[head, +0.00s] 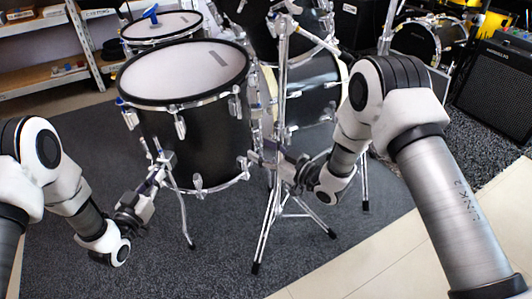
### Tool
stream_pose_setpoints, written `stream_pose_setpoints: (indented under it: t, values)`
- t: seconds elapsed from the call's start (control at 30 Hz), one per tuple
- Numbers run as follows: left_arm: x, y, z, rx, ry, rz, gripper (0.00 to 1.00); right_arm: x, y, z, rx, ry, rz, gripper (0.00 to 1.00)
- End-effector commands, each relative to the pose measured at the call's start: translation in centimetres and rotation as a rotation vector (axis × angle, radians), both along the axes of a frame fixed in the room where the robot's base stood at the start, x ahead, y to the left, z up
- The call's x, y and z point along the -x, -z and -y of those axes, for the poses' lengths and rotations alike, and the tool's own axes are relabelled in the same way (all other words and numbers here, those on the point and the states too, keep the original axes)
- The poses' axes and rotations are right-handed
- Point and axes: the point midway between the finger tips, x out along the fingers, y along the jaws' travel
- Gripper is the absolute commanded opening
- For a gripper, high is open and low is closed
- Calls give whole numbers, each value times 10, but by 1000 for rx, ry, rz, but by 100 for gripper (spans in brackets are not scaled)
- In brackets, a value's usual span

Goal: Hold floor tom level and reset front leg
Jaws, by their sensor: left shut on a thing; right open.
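The black floor tom (200,138) with a white head (185,72) and chrome hardware stands left of centre in the head view. Its front leg (183,214) runs down from a bracket on the shell to a dark foot on the carpet. My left gripper (158,174) is shut at the bracket and upper leg, low on the front of the shell. Its fingertips are small, so the exact part held is hard to tell. My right gripper (262,156) is open at the tom's right side, close to the shell and a chrome stand. Whether it touches the shell is unclear.
The chrome stand (283,110) rises beside the tom, its tripod feet spread in front. A snare drum (160,26) with a blue object (151,13) on it stands behind. A bass drum (308,95), shelves (45,70) and an amplifier (497,85) surround the dark carpet (85,130). The carpet's left side is clear.

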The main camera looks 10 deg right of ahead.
Motion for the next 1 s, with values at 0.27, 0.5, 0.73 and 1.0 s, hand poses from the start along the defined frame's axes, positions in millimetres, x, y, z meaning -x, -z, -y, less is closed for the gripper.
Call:
stream_pose_setpoints:
  t: [0.27,0.5,0.73,1.0]
  values:
    - [0,-1,0,0,0,1,0,-37,1,-31,1,0,0,56]
    - [0,-1,0,0,0,1,0,-51,2,-42,0,2,-5,56]
    - [0,-1,0,0,0,1,0,-51,2,-41,0,3,-5,35]
    - [0,-1,0,4,0,-1,0,-51,2,-41,0,3,-5,0]
